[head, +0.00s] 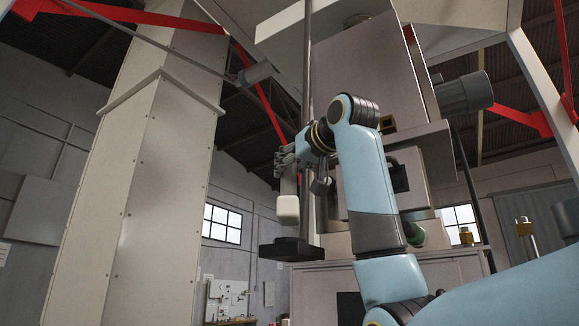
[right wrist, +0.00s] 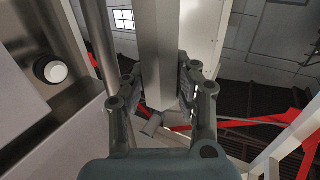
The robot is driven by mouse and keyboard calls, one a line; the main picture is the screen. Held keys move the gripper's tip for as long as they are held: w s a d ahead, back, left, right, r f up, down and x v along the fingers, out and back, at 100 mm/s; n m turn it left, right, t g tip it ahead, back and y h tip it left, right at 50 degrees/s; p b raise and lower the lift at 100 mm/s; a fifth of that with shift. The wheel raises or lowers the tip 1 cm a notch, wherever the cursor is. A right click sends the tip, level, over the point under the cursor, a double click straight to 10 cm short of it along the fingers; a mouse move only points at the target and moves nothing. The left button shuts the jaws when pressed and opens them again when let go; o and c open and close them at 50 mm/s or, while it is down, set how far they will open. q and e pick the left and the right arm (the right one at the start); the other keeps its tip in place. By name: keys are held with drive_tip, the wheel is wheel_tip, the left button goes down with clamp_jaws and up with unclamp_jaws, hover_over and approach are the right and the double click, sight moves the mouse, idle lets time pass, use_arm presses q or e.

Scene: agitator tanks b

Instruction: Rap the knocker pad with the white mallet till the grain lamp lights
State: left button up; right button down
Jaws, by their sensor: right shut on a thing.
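My right gripper (head: 287,158) is shut on the white mallet, whose pale block-shaped head (head: 288,209) hangs below the fingers in the head view. In the right wrist view a long pale bar, the mallet's handle (right wrist: 158,45), runs between the two fingers. A black block (head: 290,249), which looks like the knocker pad, sits below the mallet head with a clear gap between them. I cannot pick out the grain lamp for certain. A white disc in a dark ring (right wrist: 55,72) shows on a panel in the right wrist view. My left gripper is not in view.
A thin upright pole (head: 306,100) stands close beside my right gripper. A tall beige duct (head: 150,180) rises to the left and a large metal machine housing (head: 365,80) stands behind my arm. Open air lies between the duct and the gripper.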

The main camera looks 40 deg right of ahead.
sight(293, 179)
drive_tip(key=shift+r, duration=0.1)
idle(0.3)
wheel_tip(293, 179, down, 4)
drive_tip(key=b, duration=0.2)
drive_tip(key=shift+b, duration=0.35)
wheel_tip(293, 179, up, 6)
drive_tip(key=p, duration=0.5)
drive_tip(key=shift+f, duration=0.2)
